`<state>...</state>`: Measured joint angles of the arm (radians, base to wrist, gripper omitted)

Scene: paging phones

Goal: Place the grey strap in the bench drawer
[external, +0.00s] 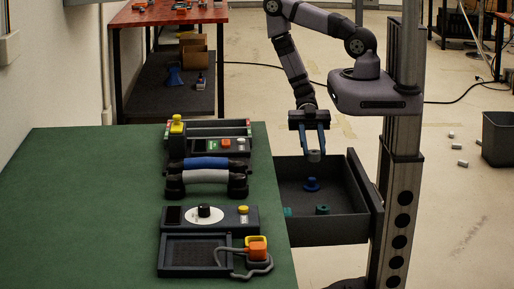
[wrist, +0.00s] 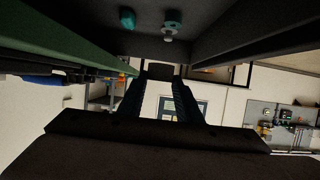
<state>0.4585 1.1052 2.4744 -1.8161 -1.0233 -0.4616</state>
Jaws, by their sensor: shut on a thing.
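My gripper (external: 314,150) points down above the open bench drawer (external: 358,203). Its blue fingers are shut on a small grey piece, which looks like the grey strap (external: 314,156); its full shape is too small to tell. The piece hangs over the drawer, apart from its floor. In the wrist view a dark block, likely the same piece, sits between the fingertips of my gripper (wrist: 160,82). The drawer sticks out from the right side of the green bench (external: 90,190).
On the bench lie a device with a yellow knob (external: 177,124), blue and grey handsets (external: 205,176), and a dial unit (external: 204,215) with an orange-and-yellow piece (external: 257,247) on a grey cord. The drawer walls stand around the space below my gripper. A black bin (external: 499,138) stands far right.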

